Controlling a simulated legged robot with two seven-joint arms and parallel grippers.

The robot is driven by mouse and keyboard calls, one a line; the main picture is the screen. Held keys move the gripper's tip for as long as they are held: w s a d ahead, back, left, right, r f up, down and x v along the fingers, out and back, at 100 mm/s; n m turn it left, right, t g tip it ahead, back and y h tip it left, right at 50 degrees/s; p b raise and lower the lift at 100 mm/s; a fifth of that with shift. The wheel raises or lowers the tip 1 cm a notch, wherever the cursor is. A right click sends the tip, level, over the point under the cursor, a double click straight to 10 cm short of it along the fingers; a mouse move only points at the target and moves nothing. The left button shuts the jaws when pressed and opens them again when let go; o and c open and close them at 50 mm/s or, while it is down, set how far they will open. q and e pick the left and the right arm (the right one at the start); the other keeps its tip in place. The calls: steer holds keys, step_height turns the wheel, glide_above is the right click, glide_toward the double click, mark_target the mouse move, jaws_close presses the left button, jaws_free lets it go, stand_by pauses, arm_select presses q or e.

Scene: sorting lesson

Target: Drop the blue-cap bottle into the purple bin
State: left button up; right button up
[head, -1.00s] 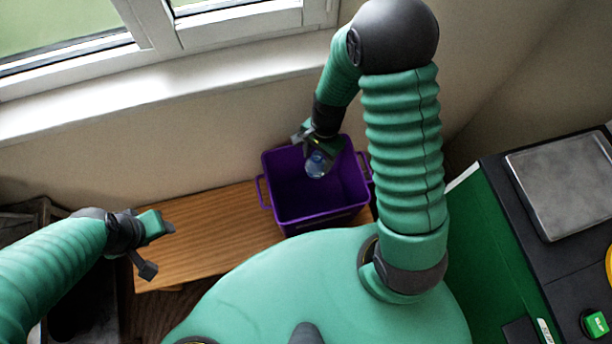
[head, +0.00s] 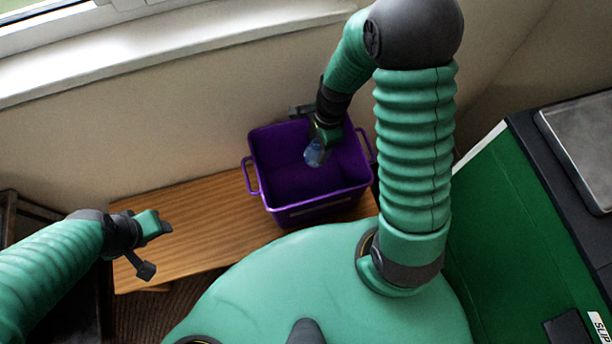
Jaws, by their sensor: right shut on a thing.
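The purple bin (head: 318,208) stands on a wooden bench, its open top facing up and a handle on each side. My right gripper (head: 322,138) is over the bin's opening, toward its back wall, shut on a bottle (head: 315,153). The bottle looks clear and bluish and hangs below the jaws; its cap is hidden by the gripper. I cannot tell how deep the bottle sits relative to the rim. My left gripper (head: 152,248) is open and empty, above the left part of the bench.
The wooden bench (head: 195,222) has bare room left of the bin. A wall and a white window sill (head: 180,50) lie behind. A green cabinet with a dark top (head: 570,180) and a grey plate (head: 585,145) stands at the right. A dark frame is at the far left.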

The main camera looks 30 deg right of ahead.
steer(key=o, duration=1.1)
steer(key=shift+r, duration=0.1)
steer(key=o, duration=0.4)
steer(key=shift+a, duration=0.2)
steer(key=shift+d+r, duration=0.15)
steer(key=shift+r, duration=0.1)
steer(key=r+p, duration=0.2)
steer(key=r, duration=0.3)
steer(key=d+r+p, duration=0.1)
steer(key=r+p, duration=0.1)
steer(key=r, duration=0.3)
steer(key=d+r+p, duration=0.1)
steer(key=r, duration=0.5)
steer(key=shift+s+d+p, duration=0.1)
steer(key=shift+s+p, duration=0.05)
steer(key=shift+p, duration=0.25)
